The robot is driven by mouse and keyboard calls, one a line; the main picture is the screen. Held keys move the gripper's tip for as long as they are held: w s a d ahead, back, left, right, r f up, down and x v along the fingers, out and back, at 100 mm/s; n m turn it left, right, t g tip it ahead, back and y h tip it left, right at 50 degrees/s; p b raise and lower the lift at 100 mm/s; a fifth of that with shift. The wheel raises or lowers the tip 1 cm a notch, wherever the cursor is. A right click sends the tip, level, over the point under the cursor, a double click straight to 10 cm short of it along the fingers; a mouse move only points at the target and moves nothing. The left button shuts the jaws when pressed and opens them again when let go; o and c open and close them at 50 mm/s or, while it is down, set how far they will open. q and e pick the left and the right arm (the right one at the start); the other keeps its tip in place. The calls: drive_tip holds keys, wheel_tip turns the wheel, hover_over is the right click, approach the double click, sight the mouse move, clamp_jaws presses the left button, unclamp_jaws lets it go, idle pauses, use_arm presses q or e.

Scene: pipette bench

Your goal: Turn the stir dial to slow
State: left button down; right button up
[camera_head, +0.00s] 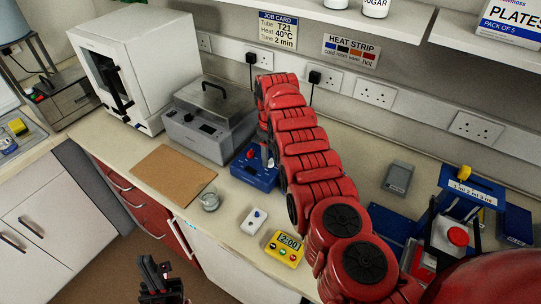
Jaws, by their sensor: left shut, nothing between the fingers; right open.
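A blue box-shaped unit (254,174) stands on the bench, with a round red knob (250,154) on top and a small grey upright part (265,156) beside it. I cannot tell which part is the stir dial, or read any marks on it. My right arm's red links cross in front of the unit's right side. My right gripper is hidden behind that arm. My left gripper (158,274) is shut and empty, low in front of the bench, well away from the blue unit.
A grey lidded bath (208,135) and a white boxy machine (150,65) stand behind left. A brown board (172,172), a glass beaker (209,199), a small white device (254,221) and a yellow timer (284,248) lie near the front edge. Blue racks stand at right.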

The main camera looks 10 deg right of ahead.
wheel_tip(320, 180, down, 2)
drive_tip(key=shift+f, duration=0.1)
drive_tip(key=shift+a, duration=0.1)
drive_tip(key=shift+c, duration=0.2)
clamp_jaws()
